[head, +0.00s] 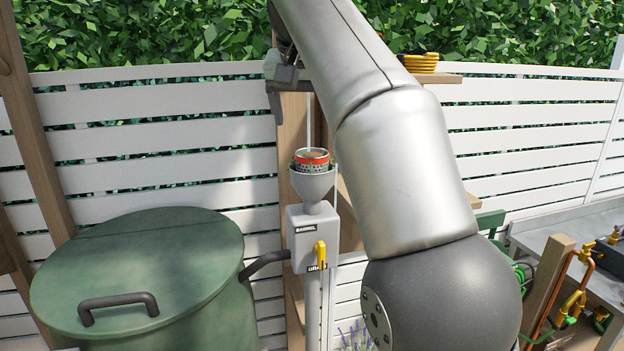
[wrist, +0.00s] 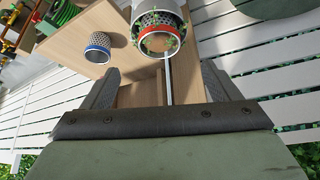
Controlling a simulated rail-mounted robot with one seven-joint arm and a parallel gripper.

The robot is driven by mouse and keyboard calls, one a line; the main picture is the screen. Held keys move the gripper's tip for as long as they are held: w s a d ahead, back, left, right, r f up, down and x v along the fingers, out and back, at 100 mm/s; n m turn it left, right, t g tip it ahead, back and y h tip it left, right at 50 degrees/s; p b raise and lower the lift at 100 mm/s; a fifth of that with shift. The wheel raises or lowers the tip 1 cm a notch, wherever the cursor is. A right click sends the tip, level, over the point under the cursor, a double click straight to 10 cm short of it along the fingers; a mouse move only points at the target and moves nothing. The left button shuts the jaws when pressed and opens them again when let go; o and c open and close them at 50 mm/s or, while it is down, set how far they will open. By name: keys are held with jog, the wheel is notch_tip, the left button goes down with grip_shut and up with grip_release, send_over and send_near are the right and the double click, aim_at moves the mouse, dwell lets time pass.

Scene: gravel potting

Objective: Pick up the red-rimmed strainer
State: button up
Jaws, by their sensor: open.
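The red-rimmed strainer (head: 311,157) is a perforated metal cup with a red band, seated in the grey funnel (head: 312,184) on top of the grey barrel box. In the wrist view its red rim (wrist: 178,49) and perforated inside show at the top, just right of centre and beyond my fingertips. My gripper (wrist: 158,82) is open, with a finger on either side and nothing between them. In the head view my gripper (head: 275,104) is above and to the left of the strainer, apart from it, and partly hidden by my arm.
A blue-rimmed strainer (wrist: 97,50) stands on a wooden shelf (wrist: 75,32) beside the red one in the wrist view. A green lidded barrel (head: 140,270) stands left of the funnel. A yellow-handled lever (head: 320,254) is on the grey box. A white slatted fence (head: 170,130) is behind.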

aim_at(311, 151)
jog(key=x, duration=0.4)
jog(key=shift+d+f+b, duration=0.1)
jog(key=shift+f+b, duration=0.05)
jog(key=shift+b, duration=0.15)
jog(key=x, duration=0.5)
jog(key=shift+f, duration=0.15)
jog(key=c, duration=1.1)
